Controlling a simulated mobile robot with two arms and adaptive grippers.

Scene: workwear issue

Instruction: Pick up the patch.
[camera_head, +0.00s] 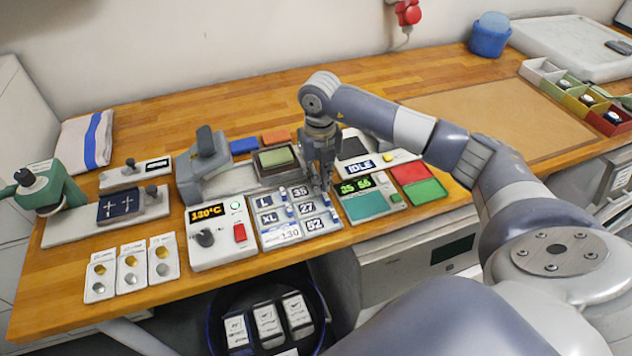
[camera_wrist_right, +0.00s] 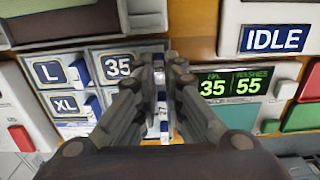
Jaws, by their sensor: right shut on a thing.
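A grey patch tray (camera_head: 258,233) lies on the bench, with cells marked L, XL, 35, 27 and 52. Small blue-and-white patches stand at the right side of the cells. My right gripper (camera_head: 322,187) reaches down over the tray's right edge, beside the 35 cell. In the right wrist view its fingers (camera_wrist_right: 160,66) are shut on a small white-and-blue patch (camera_wrist_right: 159,76), mostly hidden between them. I cannot tell whether this patch is clear of the tray. My left gripper is not in view.
A heat-press control box (camera_head: 222,252) showing 130°C stands left of the tray. A display unit (camera_head: 368,206) reading 35 and 55 stands close on the right. A press with a green pad (camera_head: 276,157) is behind.

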